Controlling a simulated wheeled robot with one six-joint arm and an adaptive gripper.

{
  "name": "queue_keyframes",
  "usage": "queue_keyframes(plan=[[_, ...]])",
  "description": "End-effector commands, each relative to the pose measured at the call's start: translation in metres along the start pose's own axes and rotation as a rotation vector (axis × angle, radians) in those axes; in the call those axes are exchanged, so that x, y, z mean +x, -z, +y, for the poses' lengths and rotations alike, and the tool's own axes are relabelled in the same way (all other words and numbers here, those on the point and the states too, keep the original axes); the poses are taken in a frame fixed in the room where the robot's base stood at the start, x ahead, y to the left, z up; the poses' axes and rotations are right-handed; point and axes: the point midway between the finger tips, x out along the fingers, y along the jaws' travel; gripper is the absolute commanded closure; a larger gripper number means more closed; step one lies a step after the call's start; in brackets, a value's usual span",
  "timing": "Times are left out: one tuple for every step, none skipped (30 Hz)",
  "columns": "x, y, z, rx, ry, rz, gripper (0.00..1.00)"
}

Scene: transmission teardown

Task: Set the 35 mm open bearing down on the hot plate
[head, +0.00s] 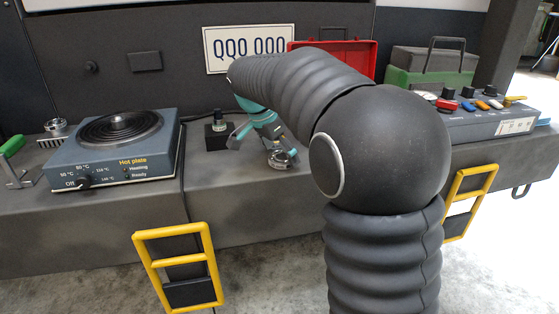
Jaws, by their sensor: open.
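The hot plate (118,160) is a blue-grey box on the left of the bench, with a black round heating surface (121,128) on top. Nothing lies on that surface. My gripper (263,147), with teal parts, is open over the bench to the right of the hot plate. A small shiny metal ring-like part (281,158) is at its right finger; it may be the 35 mm open bearing. I cannot tell whether the finger touches it. My arm hides part of the bench behind.
A small black block (217,140) with a small part on top stands between hot plate and gripper. A metal part (55,127) and a green-handled tool (13,150) are at far left. A red case (350,55) and control box (490,117) are at right.

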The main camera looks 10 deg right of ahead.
Motion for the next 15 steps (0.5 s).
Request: queue_keyframes(plan=[[-0.0002,0.0001,0.0,0.0,0.0,0.0,0.0],[-0.0002,0.0001,0.0,0.0,0.0,0.0,0.03],[-0.0003,0.0001,0.0001,0.0,0.0,0.0,0.12],[-0.0003,0.0002,0.0001,0.0,0.0,0.0,0.2],[-0.0004,0.0002,0.0001,0.0,0.0,0.0,0.28],[-0.0004,0.0002,0.0001,0.0,0.0,0.0,0.38],[-0.0004,0.0002,0.0001,0.0,0.0,0.0,0.45],[-0.0004,0.0002,0.0001,0.0,0.0,0.0,0.53],[-0.0004,0.0002,0.0001,0.001,0.0,0.0,0.62],[-0.0004,0.0002,0.0001,0.001,0.0,0.0,0.7],[-0.0004,0.0002,0.0001,0.001,0.0,0.0,0.74],[-0.0009,0.0006,0.0001,0.001,0.001,0.0,0.81],[-0.0009,0.0006,0.0001,0.001,0.001,0.0,0.81],[-0.0009,0.0006,0.0001,0.001,0.001,0.0,0.81],[-0.0009,0.0006,0.0001,0.001,0.001,0.0,0.81]])
